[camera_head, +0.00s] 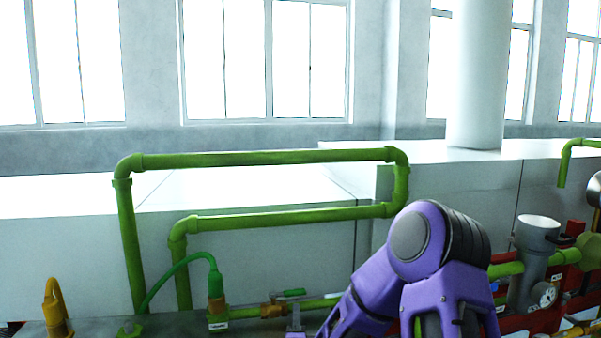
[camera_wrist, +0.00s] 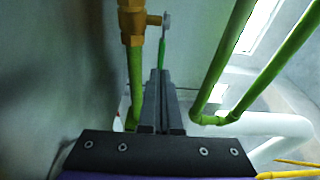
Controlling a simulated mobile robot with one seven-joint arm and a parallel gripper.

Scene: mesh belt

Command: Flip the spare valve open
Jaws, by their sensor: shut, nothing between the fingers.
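A brass valve (camera_head: 272,309) with a green lever (camera_head: 291,293) sits on the green pipe in the head view. The lever lies roughly along the pipe. In the wrist view the brass valve body (camera_wrist: 131,22) is at the top, and its green lever (camera_wrist: 162,48) hangs from a side stem towards my fingertips. My gripper (camera_wrist: 160,74) has its two dark fingers together with nothing between them. The fingertips overlap the lever's near end in the picture; I cannot tell whether they touch.
A tall green pipe loop (camera_head: 270,158) rises behind the valve. A green hose fitting (camera_head: 216,285) stands left of it, and a yellow fitting (camera_head: 55,308) is farther left. A grey cylinder with a gauge (camera_head: 543,295) and red pipework stand at right.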

